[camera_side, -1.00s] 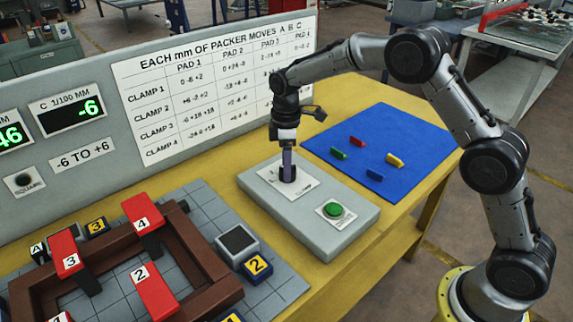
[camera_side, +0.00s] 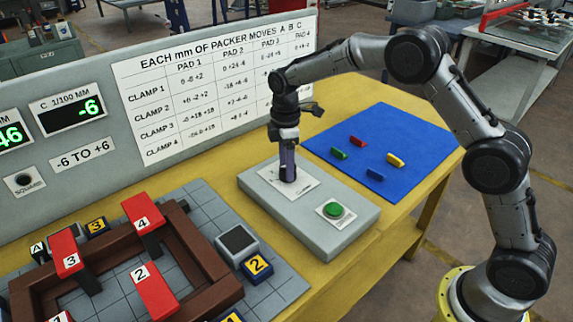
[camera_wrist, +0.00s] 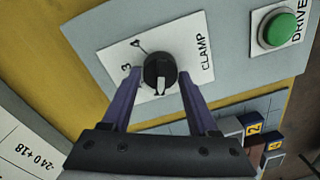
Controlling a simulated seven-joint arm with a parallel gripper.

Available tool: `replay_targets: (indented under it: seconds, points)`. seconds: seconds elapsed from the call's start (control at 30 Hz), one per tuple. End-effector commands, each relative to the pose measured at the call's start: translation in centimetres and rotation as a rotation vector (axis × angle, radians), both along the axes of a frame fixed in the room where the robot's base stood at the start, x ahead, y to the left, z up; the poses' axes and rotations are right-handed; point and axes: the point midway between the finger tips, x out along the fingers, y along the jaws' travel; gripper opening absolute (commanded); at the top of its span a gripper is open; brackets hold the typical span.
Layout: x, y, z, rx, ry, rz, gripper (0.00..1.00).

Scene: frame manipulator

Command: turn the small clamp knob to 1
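The small clamp knob (camera_wrist: 160,72) is black and round with a pale pointer bar. It sits on a white plate (camera_wrist: 112,58) marked CLAMP. In the wrist view the pointer aims toward the picture's bottom; the digits 3 and 4 show at the upper left, and the mark by the pointer is not readable. My gripper (camera_wrist: 159,74) is open, with one purple finger on each side of the knob and small gaps visible. In the side view my gripper (camera_side: 288,179) points straight down over the knob, and its fingers hide the knob.
A green button (camera_side: 334,209) is on the same grey box (camera_side: 310,228). A blue mat (camera_side: 400,135) with several coloured blocks lies behind it. A brown frame (camera_side: 190,255) with red numbered clamps is at the left. The display (camera_side: 78,113) reads -6.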

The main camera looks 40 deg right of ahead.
Motion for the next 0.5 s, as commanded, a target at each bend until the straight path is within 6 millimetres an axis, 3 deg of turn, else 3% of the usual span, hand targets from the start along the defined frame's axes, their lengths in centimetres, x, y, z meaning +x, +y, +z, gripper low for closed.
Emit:
replay_targets:
  seconds: [0.03,0.1,0.13,0.5]
  points:
    - [0.02,0.02,0.04,0.000,-0.001,0.000,0.71]
    - [0.01,0.02,0.00,0.000,0.000,-0.001,0.84]
    - [0.01,0.02,-0.02,0.000,0.000,-0.001,0.85]
    - [0.06,-0.02,0.49,-0.001,-0.001,-0.003,0.85]
